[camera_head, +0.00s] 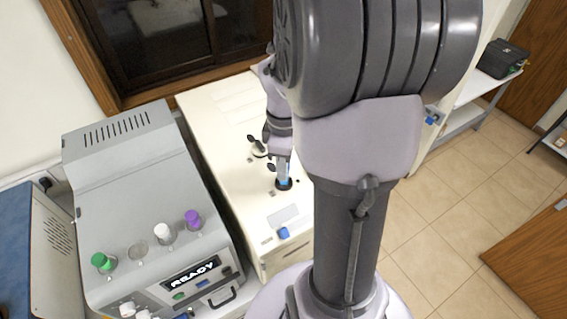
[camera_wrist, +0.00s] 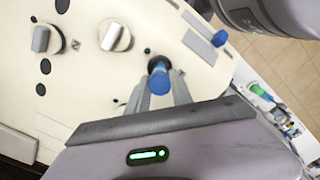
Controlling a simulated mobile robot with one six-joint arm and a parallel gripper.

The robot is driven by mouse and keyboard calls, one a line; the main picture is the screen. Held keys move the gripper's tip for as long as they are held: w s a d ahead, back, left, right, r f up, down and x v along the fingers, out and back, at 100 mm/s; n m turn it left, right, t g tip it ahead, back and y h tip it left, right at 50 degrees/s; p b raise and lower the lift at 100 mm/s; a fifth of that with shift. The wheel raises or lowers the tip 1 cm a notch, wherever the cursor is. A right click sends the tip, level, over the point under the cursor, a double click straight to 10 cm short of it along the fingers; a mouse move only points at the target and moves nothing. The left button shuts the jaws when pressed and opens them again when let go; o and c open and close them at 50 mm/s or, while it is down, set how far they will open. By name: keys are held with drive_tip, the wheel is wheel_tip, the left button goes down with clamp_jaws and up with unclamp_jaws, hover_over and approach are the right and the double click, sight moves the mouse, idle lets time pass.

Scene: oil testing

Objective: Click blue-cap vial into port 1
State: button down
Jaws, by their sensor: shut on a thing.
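The blue-cap vial (camera_wrist: 159,82) sits between the two fingers of my gripper (camera_wrist: 160,95) in the wrist view. My gripper is shut on it. Its far end meets a black ring port (camera_wrist: 156,63) on the cream machine top. In the head view my gripper (camera_head: 282,166) points down at that top, and a bit of blue shows at its tip, right at the black port (camera_head: 284,184). I cannot tell how deep the vial sits. The port's number is not readable, and my arm hides part of the machine.
The cream machine (camera_head: 222,130) carries knobs (camera_wrist: 116,36), several black round spots and a small blue part (camera_head: 283,232). Left of it, a grey device (camera_head: 130,190) reads READY and bears green (camera_head: 103,261), white (camera_head: 163,231) and purple (camera_head: 192,217) capped vials. Floor is clear at right.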

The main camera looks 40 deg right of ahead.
drive_tip(key=shift+f, duration=0.25)
idle(0.3)
drive_tip(key=shift+f+b, duration=0.75)
drive_tip(key=shift+f, duration=0.1)
drive_tip(key=shift+f+b, duration=0.35)
drive_tip(key=shift+f, duration=0.1)
idle(0.4)
drive_tip(key=c, duration=1.1)
unclamp_jaws()
drive_tip(key=shift+o, duration=0.2)
drive_tip(key=shift+r, duration=0.15)
wheel_tip(320, 180, up, 17)
drive_tip(key=p, duration=0.2)
